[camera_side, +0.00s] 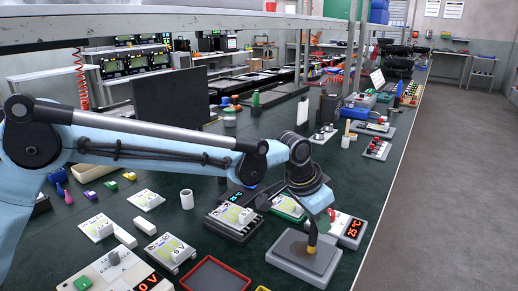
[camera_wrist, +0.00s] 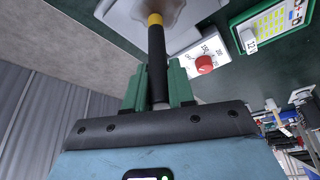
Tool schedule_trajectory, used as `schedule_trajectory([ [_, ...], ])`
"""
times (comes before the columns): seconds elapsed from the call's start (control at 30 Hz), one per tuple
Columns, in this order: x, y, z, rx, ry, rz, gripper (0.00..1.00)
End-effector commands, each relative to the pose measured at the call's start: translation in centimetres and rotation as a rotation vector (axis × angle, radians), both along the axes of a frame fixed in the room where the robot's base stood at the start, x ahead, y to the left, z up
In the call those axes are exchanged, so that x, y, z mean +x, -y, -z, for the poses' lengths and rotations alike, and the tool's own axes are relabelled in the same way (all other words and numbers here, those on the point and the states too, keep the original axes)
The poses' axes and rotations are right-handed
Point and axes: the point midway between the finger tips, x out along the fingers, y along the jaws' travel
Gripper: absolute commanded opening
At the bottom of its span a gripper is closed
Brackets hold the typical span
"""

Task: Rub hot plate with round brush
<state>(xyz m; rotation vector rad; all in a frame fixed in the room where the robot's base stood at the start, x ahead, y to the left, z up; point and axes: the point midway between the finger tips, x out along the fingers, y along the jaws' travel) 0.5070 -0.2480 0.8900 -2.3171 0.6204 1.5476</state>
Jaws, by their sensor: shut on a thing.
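The hot plate (camera_side: 291,262) is a grey block with a dark top, low on the right of the side view. Part of its pale body (camera_wrist: 120,18) shows at the top of the wrist view. My gripper (camera_wrist: 158,72) has green fingers shut on the black handle of the round brush (camera_wrist: 156,45). The brush has a yellow band (camera_side: 312,239) and a grey head. It points down over the dark top, and its head appears to touch the top, though the exact contact is hard to tell.
A unit with a red 25 °C display (camera_side: 352,229) and a red knob (camera_wrist: 204,64) stands close behind the hot plate. A green-framed board (camera_side: 289,207), a dark meter (camera_side: 233,221) and a red-rimmed tray (camera_side: 215,276) are nearby. The bench edge lies to the right.

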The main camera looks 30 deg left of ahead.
Motion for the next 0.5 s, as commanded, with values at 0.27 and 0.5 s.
schedule_trajectory([
  [0.27,0.0,-2.7,0.0,0.002,0.0,-0.002,0.0],
  [0.5,0.0,-4.8,0.0,0.001,0.0,-0.003,0.0],
])
